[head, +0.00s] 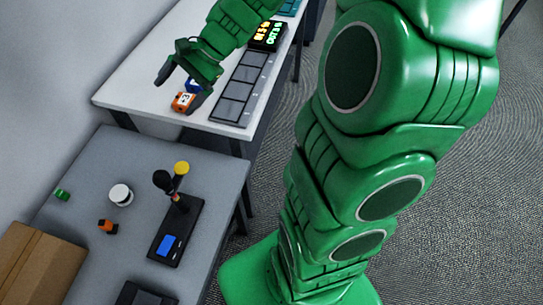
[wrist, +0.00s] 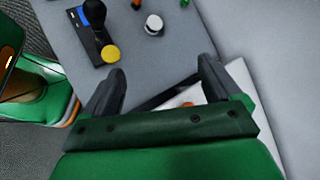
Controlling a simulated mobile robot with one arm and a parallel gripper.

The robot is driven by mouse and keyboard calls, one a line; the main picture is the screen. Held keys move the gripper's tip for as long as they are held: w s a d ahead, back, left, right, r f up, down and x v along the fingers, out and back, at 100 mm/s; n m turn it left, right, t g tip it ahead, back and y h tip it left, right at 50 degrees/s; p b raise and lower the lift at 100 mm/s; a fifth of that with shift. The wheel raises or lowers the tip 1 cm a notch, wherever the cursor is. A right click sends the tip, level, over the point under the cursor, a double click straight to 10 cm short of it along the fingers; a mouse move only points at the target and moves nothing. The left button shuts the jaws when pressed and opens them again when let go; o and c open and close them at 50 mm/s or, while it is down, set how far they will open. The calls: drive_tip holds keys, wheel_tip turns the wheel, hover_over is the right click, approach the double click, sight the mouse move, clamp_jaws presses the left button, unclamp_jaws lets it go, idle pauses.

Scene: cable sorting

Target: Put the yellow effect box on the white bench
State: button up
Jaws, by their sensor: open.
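My gripper (head: 178,93) is over the white bench (head: 140,80), with its fingers apart. A small orange box (head: 183,102) with a white marked face and a blue box (head: 194,86) are at its fingers on this bench. I cannot tell whether the fingers touch them. In the wrist view my gripper (wrist: 164,66) has its fingers spread, and a bit of orange (wrist: 187,103) shows past its palm. I cannot make out a yellow effect box. The one clear yellow item is a round disc (head: 181,167) by the black stand on the grey bench, also in the wrist view (wrist: 110,54).
A black sectioned tray (head: 243,92) and a device with lit digits (head: 268,36) sit on the white bench. The grey bench (head: 115,155) holds a black stand with a blue screen (head: 168,244), a white round item (head: 120,194), small orange and green items, and a cardboard box (head: 38,265).

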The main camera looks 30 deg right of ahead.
drive_tip(key=s+r+n+g+h, duration=0.15)
drive_tip(key=s+n+h, duration=0.45)
drive_tip(key=s, duration=1)
drive_tip(key=s+d+n+h, duration=0.3)
drive_tip(key=s+d+n, duration=0.2)
drive_tip(key=s+d, duration=0.4)
drive_tip(key=shift+s+r+g+h, duration=0.4)
drive_tip(key=shift+s+g, duration=0.05)
drive_tip(key=shift+s, duration=0.7)
